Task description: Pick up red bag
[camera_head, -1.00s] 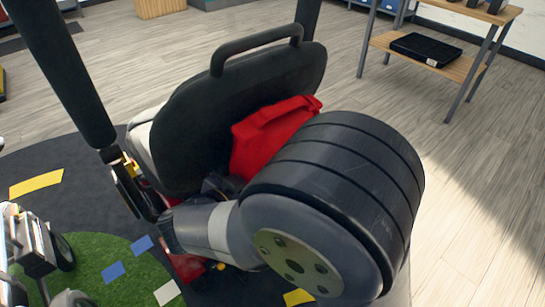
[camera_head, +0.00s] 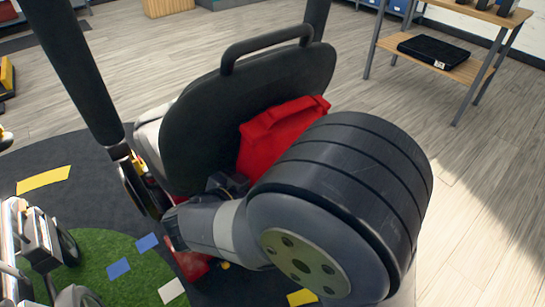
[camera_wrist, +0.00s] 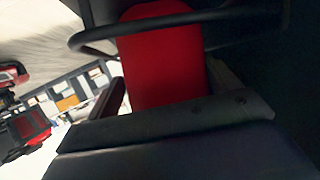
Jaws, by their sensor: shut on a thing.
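The red bag (camera_head: 275,135) leans against the front of a scooter's black seat back (camera_head: 215,120) in the head view; my arm covers its lower right part. My gripper (camera_head: 228,183) shows only as a small dark part close to the bag's lower left edge. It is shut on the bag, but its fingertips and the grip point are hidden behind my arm. In the wrist view a large red surface (camera_wrist: 165,60) is close to the camera, crossed by a black tube; I cannot tell whether it is the bag.
A wooden shelf (camera_head: 440,45) with a black tray stands at the back right. Black posts rise beside the seat. A wheeled device (camera_head: 40,255) stands at the left, at the edge of the green mat (camera_head: 115,270). The wooden floor at the right is clear.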

